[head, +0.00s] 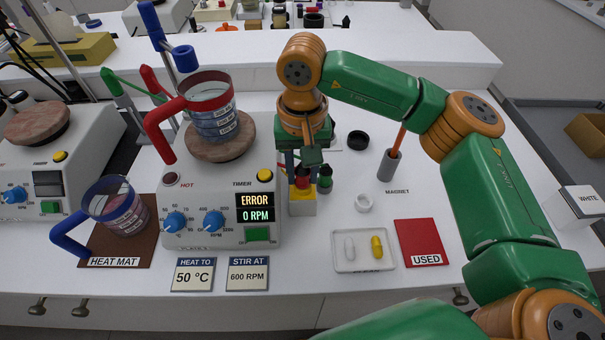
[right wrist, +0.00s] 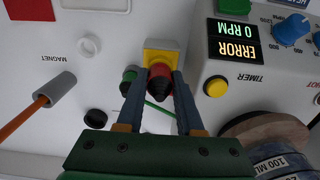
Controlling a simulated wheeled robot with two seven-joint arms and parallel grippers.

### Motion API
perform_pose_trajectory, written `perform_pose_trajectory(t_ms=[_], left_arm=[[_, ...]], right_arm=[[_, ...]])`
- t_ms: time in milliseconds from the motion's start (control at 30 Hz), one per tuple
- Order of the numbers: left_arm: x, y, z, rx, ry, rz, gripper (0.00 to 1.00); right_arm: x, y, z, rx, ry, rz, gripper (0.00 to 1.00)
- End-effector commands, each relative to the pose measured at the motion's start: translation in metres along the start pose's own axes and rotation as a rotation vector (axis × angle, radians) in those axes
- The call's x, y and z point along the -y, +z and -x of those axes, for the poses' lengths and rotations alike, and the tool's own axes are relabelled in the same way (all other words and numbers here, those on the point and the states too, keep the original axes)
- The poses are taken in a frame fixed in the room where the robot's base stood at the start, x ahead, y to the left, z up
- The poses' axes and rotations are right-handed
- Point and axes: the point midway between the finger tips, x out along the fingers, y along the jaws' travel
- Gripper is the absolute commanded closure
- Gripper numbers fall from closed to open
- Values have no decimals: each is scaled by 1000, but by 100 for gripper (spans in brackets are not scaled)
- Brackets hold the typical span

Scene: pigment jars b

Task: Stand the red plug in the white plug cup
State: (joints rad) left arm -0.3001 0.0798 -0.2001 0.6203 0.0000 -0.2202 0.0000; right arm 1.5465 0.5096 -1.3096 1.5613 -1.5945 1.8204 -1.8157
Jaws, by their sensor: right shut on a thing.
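My right gripper (head: 303,180) points down at the middle of the bench. It is shut on the red plug (right wrist: 160,71), which has a dark part and shows between the fingers in the right wrist view. The plug is over a yellow-topped white block (head: 302,206); I cannot tell whether it touches the block. The block's yellow top also shows in the right wrist view (right wrist: 163,47). A small white ring-shaped cup (head: 363,203), seemingly the plug cup, stands to the right, apart from the gripper. It also shows in the right wrist view (right wrist: 90,43). My left gripper is out of view.
The hotplate (head: 220,190) is close on the left. To the right are a grey magnet holder (head: 388,165), a white tray (head: 362,265) and a red USED mat (head: 420,240). Bench around the cup is clear.

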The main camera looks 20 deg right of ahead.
Motion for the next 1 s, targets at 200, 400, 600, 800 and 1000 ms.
perform_pose_trajectory(t_ms=[200, 400, 600, 800, 1000], left_arm=[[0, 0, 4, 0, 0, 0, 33], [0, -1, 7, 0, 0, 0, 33], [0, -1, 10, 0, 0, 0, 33], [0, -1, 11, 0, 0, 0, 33], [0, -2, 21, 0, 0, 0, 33]], right_arm=[[0, 0, 6, -1, -1, -1, 100], [0, 0, 10, -1, 0, 0, 100], [0, 0, 14, -1, 0, 0, 100], [0, 0, 17, -1, -1, 0, 100], [0, 0, 29, -1, -1, 0, 100]])
